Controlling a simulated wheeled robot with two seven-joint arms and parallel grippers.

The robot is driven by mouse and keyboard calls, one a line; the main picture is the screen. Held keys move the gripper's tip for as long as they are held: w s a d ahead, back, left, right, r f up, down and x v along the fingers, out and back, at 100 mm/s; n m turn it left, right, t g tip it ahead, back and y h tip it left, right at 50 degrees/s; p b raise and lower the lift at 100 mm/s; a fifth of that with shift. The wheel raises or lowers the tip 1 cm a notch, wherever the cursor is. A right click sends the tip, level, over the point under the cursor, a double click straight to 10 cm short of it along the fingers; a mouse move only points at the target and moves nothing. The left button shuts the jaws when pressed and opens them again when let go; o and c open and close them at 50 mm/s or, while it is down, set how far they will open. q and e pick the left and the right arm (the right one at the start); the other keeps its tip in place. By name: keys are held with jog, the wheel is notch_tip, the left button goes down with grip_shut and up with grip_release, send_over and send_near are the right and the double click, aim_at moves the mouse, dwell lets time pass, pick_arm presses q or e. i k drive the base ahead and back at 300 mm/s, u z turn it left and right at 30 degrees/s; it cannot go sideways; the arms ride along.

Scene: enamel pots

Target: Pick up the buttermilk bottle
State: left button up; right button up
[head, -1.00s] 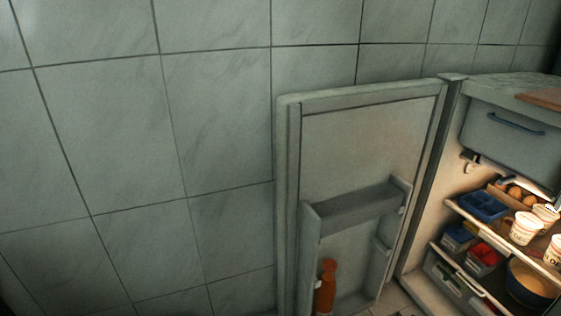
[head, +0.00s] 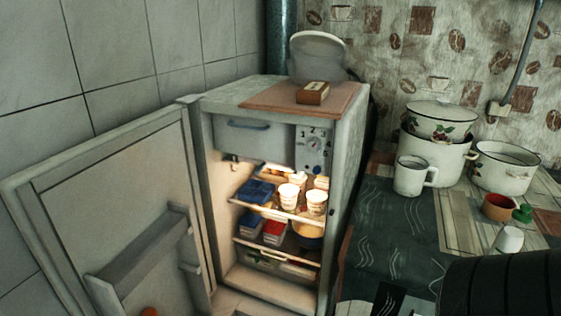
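I see no bottle that I can clearly tell is the buttermilk bottle. The fridge (head: 346,115) stands with its door (head: 115,200) swung open to the left. Only the orange-brown top of a bottle (head: 149,311) shows in the door at the bottom edge of the head view; the rest is cut off. The lit fridge shelves hold white cups (head: 288,195), a blue container (head: 256,191) and several tubs. Neither of my grippers is in view.
A board (head: 275,97) with a small brown box (head: 313,92) lies on the fridge top. On the right, a patterned table (head: 385,235) holds a white mug (head: 411,177), enamel pots (head: 436,158), an orange cup (head: 499,207) and a small white cup (head: 509,239).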

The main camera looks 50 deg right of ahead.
aim_at(511, 237)
jog(key=z, duration=3.1)
jog(key=i, duration=0.7)
jog(key=u, duration=1.25)
